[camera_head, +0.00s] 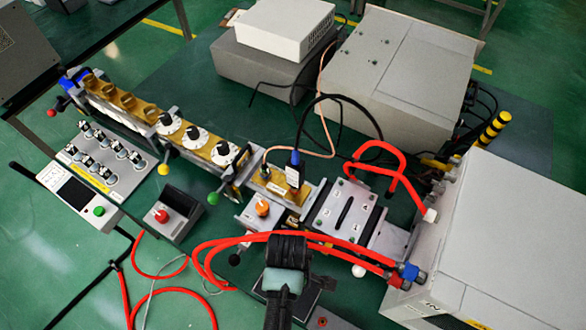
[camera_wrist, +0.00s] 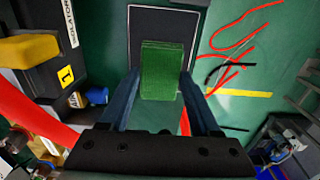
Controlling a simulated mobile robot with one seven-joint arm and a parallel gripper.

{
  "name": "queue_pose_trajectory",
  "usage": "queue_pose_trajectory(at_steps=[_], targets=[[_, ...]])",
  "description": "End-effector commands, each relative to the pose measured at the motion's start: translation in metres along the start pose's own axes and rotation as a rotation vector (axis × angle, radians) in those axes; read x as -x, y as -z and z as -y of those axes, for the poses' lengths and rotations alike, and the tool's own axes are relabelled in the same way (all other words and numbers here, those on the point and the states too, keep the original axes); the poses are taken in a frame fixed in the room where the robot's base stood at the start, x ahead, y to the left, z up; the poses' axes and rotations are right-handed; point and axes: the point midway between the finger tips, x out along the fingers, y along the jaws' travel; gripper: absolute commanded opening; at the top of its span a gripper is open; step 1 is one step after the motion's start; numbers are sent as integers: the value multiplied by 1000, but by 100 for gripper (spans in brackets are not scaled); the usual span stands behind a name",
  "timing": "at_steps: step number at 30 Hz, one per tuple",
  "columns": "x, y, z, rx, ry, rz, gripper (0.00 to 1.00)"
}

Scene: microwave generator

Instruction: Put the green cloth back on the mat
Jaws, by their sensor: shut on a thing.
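My gripper (camera_wrist: 161,88) is shut on the green cloth (camera_wrist: 162,68), a folded-looking textured block between the two dark blue fingers in the wrist view. Behind the cloth lies a dark mat (camera_wrist: 180,24) with a pale border, and the cloth covers part of it in the picture. I cannot tell how high the cloth is above the mat. In the head view my gripper (camera_head: 285,300) is at the bottom centre, seen from above. The cloth is not clearly visible there, and my arm end hides what is beneath it.
Red hoses (camera_head: 290,238) cross just beyond my gripper. A grey cabinet (camera_head: 500,240) stands close on the right. A control box with a red button (camera_head: 162,215) and the long bench apparatus (camera_head: 190,135) are at left.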

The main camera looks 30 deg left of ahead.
Motion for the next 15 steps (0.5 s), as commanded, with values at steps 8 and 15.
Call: queue_pose_trajectory(at_steps=[8,15], targets=[[-30,0,0,0,0,0,11],[-58,0,-1,0,-3,-1,11]])
